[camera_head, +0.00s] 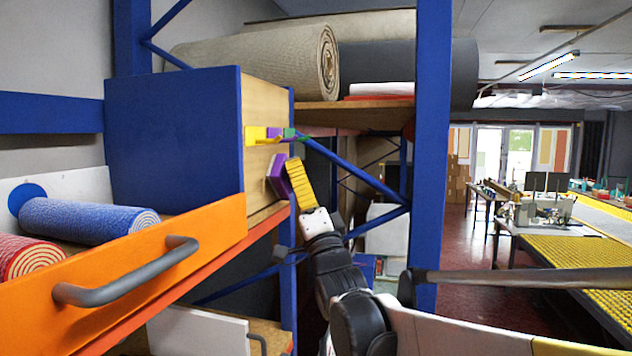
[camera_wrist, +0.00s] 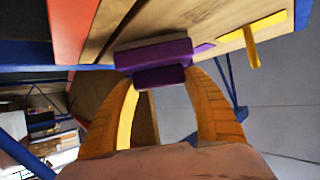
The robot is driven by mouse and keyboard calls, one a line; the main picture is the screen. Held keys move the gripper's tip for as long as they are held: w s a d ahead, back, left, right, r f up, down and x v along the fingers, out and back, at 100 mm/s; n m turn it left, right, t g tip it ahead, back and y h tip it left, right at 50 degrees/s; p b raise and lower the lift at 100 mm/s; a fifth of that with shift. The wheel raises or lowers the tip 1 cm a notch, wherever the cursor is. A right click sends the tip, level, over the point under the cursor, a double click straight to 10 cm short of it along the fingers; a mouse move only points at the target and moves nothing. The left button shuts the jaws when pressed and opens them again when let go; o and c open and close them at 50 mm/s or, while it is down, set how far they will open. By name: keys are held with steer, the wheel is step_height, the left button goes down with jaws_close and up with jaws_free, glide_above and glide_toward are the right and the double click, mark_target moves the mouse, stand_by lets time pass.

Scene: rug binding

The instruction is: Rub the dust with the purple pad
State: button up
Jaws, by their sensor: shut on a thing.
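The purple pad (camera_head: 278,174) is in my gripper (camera_head: 293,166), beside the wooden end panel (camera_head: 258,160) of the blue cabinet. In the wrist view, the purple pad (camera_wrist: 153,53) sits between the two yellow-orange fingers, across their tips, with the wooden panel (camera_wrist: 110,25) close behind it. The fingers are shut on the pad. The pad is at or very near the panel; I cannot tell if it touches. I cannot make out any dust; the pad covers part of the panel.
Yellow, purple and green hooks (camera_head: 273,134) stick out from the panel above the pad; a yellow hook (camera_wrist: 251,45) shows in the wrist view. An open orange drawer (camera_head: 200,250) with a grey handle holds rolled rugs (camera_head: 85,221). A blue rack post (camera_head: 432,150) stands right.

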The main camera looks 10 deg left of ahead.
steer(key=shift+w, duration=5.05)
steer(key=shift+s+f+b, duration=0.1)
steer(key=shift+s+b, duration=0.8)
steer(key=shift+s, duration=3.25)
steer(key=s, duration=1.2)
steer(key=shift+s+a, duration=0.3)
steer(key=shift+a, duration=0.1)
steer(key=d, duration=0.6)
steer(key=shift+s+p, duration=0.15)
steer(key=shift+p, duration=0.15)
